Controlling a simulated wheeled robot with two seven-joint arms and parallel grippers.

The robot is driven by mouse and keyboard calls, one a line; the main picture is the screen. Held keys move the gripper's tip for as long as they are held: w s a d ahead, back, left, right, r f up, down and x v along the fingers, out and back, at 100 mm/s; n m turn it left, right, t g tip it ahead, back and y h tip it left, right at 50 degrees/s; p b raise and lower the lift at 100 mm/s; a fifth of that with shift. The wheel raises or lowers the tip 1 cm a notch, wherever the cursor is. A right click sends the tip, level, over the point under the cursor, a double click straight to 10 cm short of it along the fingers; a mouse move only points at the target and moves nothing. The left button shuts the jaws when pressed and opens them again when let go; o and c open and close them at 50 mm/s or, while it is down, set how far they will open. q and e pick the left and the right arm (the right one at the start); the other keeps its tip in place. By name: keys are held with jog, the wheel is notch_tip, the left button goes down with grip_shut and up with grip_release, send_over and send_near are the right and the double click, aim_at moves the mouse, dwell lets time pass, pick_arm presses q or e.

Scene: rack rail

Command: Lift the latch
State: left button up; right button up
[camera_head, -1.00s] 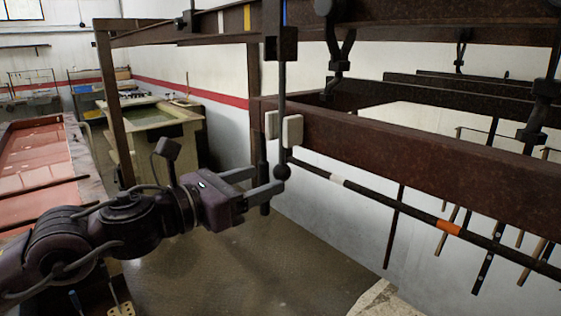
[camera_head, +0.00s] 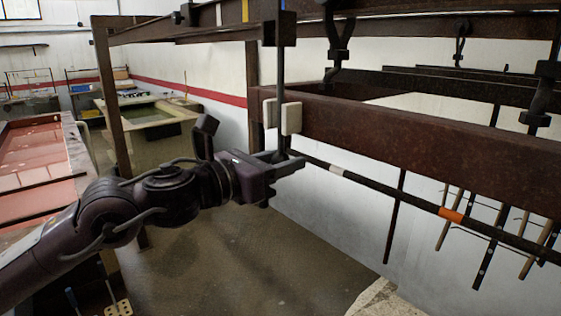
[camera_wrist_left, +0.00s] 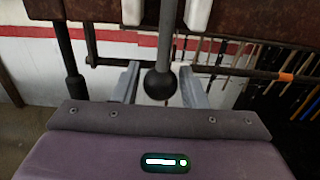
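The latch is a dark vertical rod (camera_head: 281,85) that hangs past the rusty beam, with a dark ball knob at its lower end. In the left wrist view the ball knob (camera_wrist_left: 160,84) sits between the two grey fingers of my left gripper (camera_wrist_left: 160,88). Gaps show on both sides of the knob, so the fingers are open around it. In the head view my left gripper (camera_head: 291,163) reaches in from the left at the rod's lower end, and its fingers partly hide the knob. My right gripper is not in view.
White pads (camera_head: 291,118) sit on the rusty beam (camera_head: 420,145) just above the knob. A dark rail (camera_head: 390,191) with white and orange bands runs right from near it. Several rods hang at the right. A rusty post (camera_head: 114,105) stands at left; open floor lies below.

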pick_arm(q)
jog(key=c, duration=0.4)
